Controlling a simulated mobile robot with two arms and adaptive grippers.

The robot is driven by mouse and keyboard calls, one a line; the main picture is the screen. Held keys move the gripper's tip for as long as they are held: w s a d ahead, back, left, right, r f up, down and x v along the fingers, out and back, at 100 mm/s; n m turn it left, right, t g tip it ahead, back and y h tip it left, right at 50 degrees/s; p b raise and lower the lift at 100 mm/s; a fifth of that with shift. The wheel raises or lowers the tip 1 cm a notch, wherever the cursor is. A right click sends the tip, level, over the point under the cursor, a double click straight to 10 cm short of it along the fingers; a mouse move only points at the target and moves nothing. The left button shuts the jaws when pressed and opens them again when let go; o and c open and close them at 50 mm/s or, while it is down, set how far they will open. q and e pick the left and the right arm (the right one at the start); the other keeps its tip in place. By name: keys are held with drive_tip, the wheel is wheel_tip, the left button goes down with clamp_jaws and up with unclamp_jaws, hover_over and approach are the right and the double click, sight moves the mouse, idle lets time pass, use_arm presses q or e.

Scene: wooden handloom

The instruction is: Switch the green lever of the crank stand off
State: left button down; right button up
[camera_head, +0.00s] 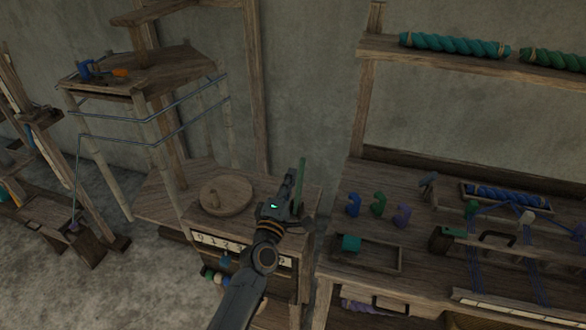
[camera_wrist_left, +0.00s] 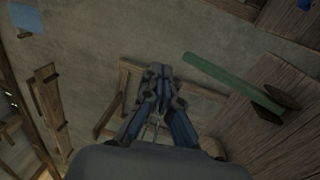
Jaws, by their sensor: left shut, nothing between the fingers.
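The green lever (camera_head: 301,178) stands nearly upright at the right side of the crank stand (camera_head: 182,207). In the left wrist view the lever (camera_wrist_left: 228,79) is a long green bar to the right of the fingers, with its lower end at a brown wooden mount (camera_wrist_left: 280,97). My left gripper (camera_head: 291,180) is shut and empty, just left of the lever in the head view. In the wrist view its closed fingertips (camera_wrist_left: 160,73) are apart from the lever. My right gripper is not in view.
A round wooden disc (camera_head: 227,194) lies on the stand top. To the right, a workbench (camera_head: 335,228) holds blue, green and purple hooked pieces, a tray (camera_head: 377,264) with a teal block, and blue yarn. A shelf (camera_head: 440,58) with yarn rolls is above. Floor is clear at lower left.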

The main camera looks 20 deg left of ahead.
use_arm(q)
drive_tip(key=s, duration=0.1)
drive_tip(key=s+r+p, duration=0.1)
drive_tip(key=s, duration=0.1)
drive_tip(key=s+r+p, duration=0.1)
drive_tip(key=s, duration=0.1)
drive_tip(key=shift+a+r, duration=0.15)
drive_tip(key=shift+r, duration=0.1)
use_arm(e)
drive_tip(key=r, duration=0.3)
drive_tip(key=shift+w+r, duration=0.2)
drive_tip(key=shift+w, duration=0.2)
use_arm(q)
drive_tip(key=shift+s, duration=0.1)
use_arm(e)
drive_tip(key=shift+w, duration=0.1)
